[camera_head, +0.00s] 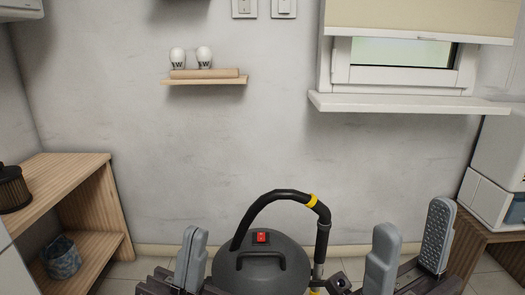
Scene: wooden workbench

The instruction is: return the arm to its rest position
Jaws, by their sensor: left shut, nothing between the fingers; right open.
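My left gripper (193,258) is at the bottom of the head view, left of the vacuum cleaner. Its grey fingers are together with nothing between them. My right gripper (410,248) is at the bottom right. Its two grey fingers stand apart, with an empty gap between them. Both grippers point upward in the picture, and neither holds anything. My arms behind the grippers are mostly cut off by the lower edge.
A dark vacuum cleaner (262,266) with a black hose stands between my grippers. A wooden shelf unit (75,172) is at left, a wooden table (486,236) with a white appliance (493,160) at right. A small wall shelf (205,82) carries two white bulbs (204,56).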

